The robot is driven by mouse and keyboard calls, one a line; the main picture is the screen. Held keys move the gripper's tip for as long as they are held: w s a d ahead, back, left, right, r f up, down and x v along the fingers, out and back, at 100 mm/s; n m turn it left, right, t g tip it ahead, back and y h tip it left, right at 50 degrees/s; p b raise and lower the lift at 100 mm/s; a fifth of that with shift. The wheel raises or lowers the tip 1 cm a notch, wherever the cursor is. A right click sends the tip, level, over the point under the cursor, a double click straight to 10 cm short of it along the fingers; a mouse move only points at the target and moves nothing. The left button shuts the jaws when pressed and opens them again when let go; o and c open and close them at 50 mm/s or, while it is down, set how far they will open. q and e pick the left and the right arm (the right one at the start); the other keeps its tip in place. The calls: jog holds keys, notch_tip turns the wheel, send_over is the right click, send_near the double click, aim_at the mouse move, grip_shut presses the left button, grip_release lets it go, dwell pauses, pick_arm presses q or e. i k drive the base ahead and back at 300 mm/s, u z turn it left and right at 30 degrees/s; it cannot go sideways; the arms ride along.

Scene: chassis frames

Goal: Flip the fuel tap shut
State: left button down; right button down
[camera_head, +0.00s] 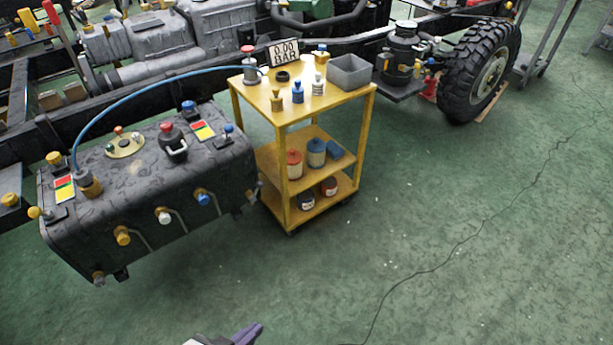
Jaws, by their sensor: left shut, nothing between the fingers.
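A black fuel tank (185,150) hangs on the chassis at the left. Its front face carries a yellow tap (123,236), a white tap (164,217) and a blue tap (203,198), each beside a thin pipe. More fittings stand on its top, including a yellow knob (54,158) and a blue lever-like fitting (228,129). I cannot tell which is the fuel tap, or its handle position. My left gripper (257,329) shows only in part at the bottom edge, shut and empty, well apart from the tank. My right gripper is out of view.
A yellow trolley (350,160) with bottles, a grey bin (349,73) and a pressure display (284,52) stands right of the tank. A blue hose (130,92) arches from tank to trolley. A wheel (482,72) is behind. The green floor in front is clear.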

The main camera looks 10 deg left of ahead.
aim_at(259, 184)
jog(key=z, duration=0.05)
jog(key=i, duration=1.05)
jog(key=u, duration=0.45)
